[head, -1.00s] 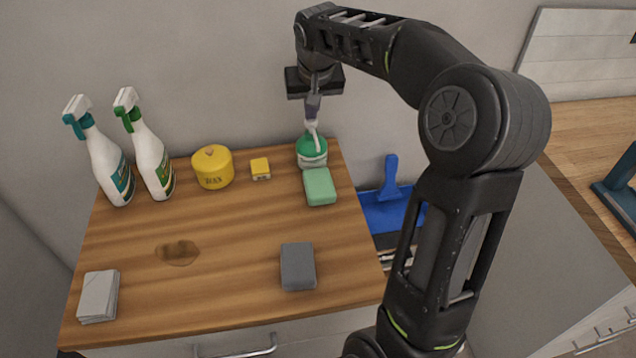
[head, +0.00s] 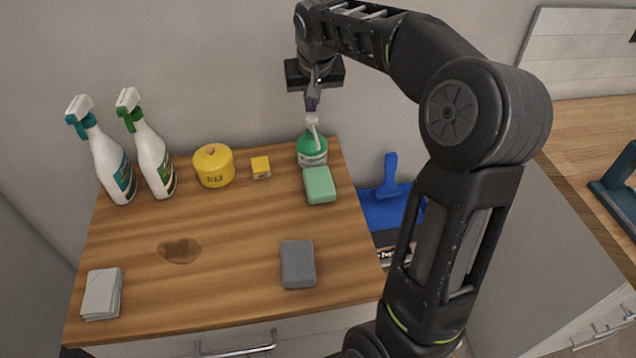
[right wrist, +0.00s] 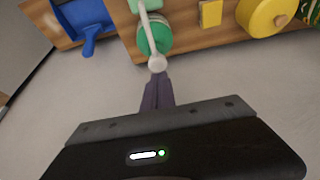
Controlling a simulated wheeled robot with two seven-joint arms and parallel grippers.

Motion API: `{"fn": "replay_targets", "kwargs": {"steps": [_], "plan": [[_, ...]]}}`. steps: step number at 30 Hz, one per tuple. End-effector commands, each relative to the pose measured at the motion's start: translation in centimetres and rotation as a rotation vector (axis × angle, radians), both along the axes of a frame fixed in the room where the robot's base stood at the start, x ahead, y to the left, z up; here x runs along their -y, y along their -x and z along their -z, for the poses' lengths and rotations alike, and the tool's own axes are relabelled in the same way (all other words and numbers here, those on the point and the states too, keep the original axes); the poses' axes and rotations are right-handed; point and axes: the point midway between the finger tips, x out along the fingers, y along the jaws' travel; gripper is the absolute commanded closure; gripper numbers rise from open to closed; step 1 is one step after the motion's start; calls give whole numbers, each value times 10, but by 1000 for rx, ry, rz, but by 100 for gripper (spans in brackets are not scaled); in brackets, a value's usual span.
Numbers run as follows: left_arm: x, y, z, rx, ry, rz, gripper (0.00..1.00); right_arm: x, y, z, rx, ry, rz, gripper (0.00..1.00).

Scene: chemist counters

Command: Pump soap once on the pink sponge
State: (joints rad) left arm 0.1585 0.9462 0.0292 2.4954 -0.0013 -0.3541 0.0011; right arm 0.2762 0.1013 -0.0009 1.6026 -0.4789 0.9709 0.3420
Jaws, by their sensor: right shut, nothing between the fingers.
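A green soap bottle (head: 312,150) with a white pump (head: 313,121) stands at the back right of the wooden counter. I see no pink sponge. A pale green sponge (head: 319,186) lies just in front of the bottle, and a dark grey block (head: 298,264) lies nearer the front. My right gripper (head: 312,105) points down with its fingers shut and empty, right above the pump head. In the right wrist view the fingertips (right wrist: 157,80) are at the white pump head (right wrist: 157,63); I cannot tell whether they touch. My left gripper is not in view.
Two spray bottles (head: 153,160), a yellow tin (head: 213,167) and a small yellow block (head: 261,168) stand along the back. A brown stain (head: 180,251) and light grey cloths (head: 102,295) are at the left. A blue dustpan (head: 392,213) is right of the counter.

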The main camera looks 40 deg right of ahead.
Motion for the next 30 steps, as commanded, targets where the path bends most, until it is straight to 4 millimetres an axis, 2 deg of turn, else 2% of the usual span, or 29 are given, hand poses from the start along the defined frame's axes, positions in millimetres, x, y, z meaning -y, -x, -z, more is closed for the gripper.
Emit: {"fn": "replay_targets", "kwargs": {"steps": [15,30], "plan": [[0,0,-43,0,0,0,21,0,0,-55,1,0,0,100],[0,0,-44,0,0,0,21,0,0,-57,0,0,0,100]]}}
